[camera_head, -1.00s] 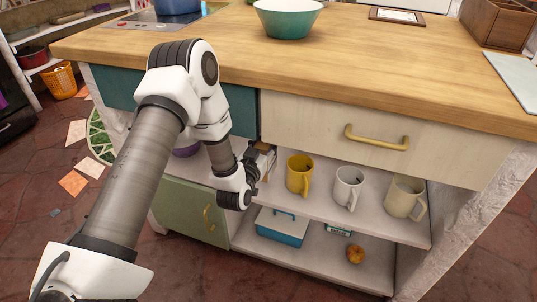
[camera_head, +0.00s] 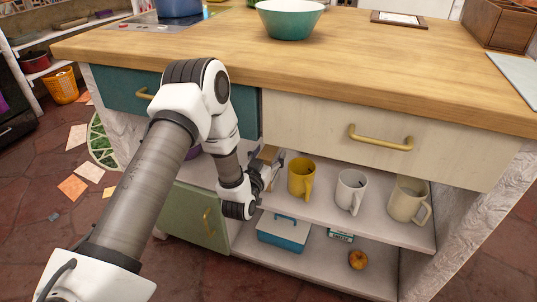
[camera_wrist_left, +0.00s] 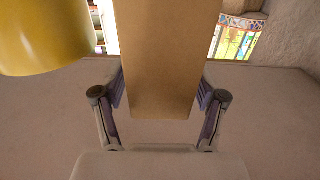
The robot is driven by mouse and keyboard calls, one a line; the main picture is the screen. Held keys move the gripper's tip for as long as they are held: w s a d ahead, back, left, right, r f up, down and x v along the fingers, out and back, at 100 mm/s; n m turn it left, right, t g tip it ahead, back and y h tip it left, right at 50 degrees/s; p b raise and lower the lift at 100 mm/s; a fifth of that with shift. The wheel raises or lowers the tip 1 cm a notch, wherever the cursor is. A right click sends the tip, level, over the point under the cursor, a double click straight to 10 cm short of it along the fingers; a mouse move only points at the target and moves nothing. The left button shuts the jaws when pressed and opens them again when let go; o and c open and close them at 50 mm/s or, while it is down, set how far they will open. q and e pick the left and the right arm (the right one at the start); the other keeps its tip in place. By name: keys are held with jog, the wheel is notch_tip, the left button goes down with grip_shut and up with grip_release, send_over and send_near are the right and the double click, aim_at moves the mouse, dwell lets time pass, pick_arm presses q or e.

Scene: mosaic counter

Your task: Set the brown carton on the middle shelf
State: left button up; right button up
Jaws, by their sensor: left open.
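The brown carton (camera_wrist_left: 160,60) stands upright on the middle shelf (camera_wrist_left: 50,125) in the left wrist view, between the two open fingers of my left gripper (camera_wrist_left: 160,92). A gap shows between each finger and the carton. In the head view my left gripper (camera_head: 268,168) reaches in at the left end of the middle shelf (camera_head: 328,207). Only a small part of the carton (camera_head: 268,153) shows there, behind the gripper. My right gripper is not in view.
A yellow mug (camera_head: 300,180), a white mug (camera_head: 350,190) and a cream mug (camera_head: 407,200) stand to the right on the same shelf. The lower shelf holds a blue-and-white box (camera_head: 284,232) and an apple (camera_head: 358,260). The counter and drawer (camera_head: 390,125) overhang the shelf.

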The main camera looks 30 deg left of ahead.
pick_arm(q)
jog(key=shift+r, duration=0.2)
jog(key=p+v, duration=0.2)
jog(key=v, duration=1)
jog(key=s+d+f+m+g+h, duration=0.1)
jog(key=s+d+f+g, duration=0.2)
jog(key=f, duration=0.2)
jog(key=s+d+f+g+h, duration=0.2)
jog(key=s+d+f+g, duration=0.15)
jog(key=f, duration=0.25)
jog(key=s+d+f+m+g+h, duration=0.1)
jog(key=s+d+f+g, duration=0.15)
jog(key=f, duration=0.25)
jog(key=s+d+f+g, duration=0.1)
jog(key=s+g, duration=0.3)
jog(key=s, duration=0.4)
jog(key=s+d+f+g, duration=0.1)
jog(key=s+f+g, duration=0.3)
jog(key=s, duration=0.4)
jog(key=shift+s+d+g, duration=0.25)
jog(key=shift+s+g, duration=0.1)
jog(key=shift+g, duration=0.05)
